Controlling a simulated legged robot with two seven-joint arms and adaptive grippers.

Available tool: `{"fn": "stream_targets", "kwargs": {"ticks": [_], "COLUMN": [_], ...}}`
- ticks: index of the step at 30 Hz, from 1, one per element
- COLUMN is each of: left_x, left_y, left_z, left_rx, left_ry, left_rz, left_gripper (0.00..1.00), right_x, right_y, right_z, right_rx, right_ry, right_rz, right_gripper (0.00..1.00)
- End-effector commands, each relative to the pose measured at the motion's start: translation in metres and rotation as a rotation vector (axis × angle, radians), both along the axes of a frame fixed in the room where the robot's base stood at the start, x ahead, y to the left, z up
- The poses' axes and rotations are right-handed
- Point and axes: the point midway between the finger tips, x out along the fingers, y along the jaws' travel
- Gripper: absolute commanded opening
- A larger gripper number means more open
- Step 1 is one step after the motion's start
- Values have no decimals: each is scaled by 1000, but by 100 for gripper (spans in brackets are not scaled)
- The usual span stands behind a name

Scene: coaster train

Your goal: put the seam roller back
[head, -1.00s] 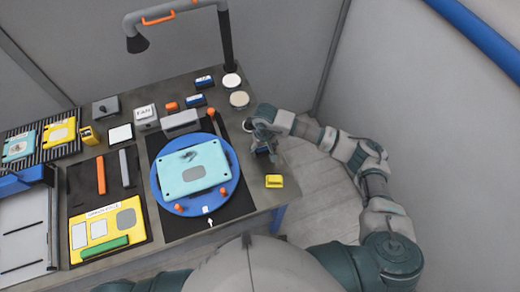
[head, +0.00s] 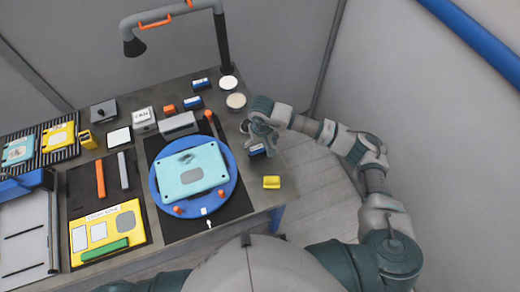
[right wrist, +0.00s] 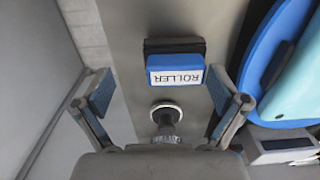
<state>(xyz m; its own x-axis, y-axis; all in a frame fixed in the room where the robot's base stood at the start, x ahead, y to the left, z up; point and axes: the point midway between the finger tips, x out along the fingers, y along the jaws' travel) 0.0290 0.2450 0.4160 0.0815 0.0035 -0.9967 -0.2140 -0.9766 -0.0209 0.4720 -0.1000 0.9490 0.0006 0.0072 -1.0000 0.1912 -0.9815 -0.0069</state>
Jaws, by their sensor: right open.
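A blue block with a white label reading ROLLER (right wrist: 175,68) stands on the bench with a dark part behind it. In the head view the blue block (head: 257,150) shows just below my right gripper (head: 258,137). In the right wrist view my right gripper (right wrist: 160,98) is open, its two blue-padded fingers wide apart, with the block ahead between them. A round pale disc with a dark stem (right wrist: 166,112) sits nearer the palm, apart from both fingers. I cannot tell for sure whether it is the seam roller. My left gripper is out of view.
A blue turntable (head: 228,190) with a light-blue case (head: 192,170) is left of the gripper. A yellow block (head: 271,182) lies near the bench's right edge. Floor is open at right.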

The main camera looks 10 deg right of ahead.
Motion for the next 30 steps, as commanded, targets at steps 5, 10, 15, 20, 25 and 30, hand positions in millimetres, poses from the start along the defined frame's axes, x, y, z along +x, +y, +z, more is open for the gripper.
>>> {"fn": "stream_targets", "kwargs": {"ticks": [5, 10, 15, 20, 25, 30], "left_x": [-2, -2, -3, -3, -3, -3], "left_y": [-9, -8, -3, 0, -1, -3], "left_z": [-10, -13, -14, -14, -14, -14], "left_rx": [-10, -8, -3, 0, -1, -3], "left_ry": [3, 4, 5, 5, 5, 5], "left_rz": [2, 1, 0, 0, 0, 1], "left_gripper": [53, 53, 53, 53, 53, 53], "right_x": [1, 0, 0, -1, 0, -1], "right_y": [2, 2, 0, -1, 0, 1], "right_z": [42, 71, 84, 85, 85, 85], "right_rx": [-1, -2, 0, 1, 1, 0], "right_ry": [-3, -1, 2, 2, 2, 2], "right_rz": [1, 1, 0, 0, 0, 0], "right_gripper": [97, 97, 97, 97, 97, 97]}}
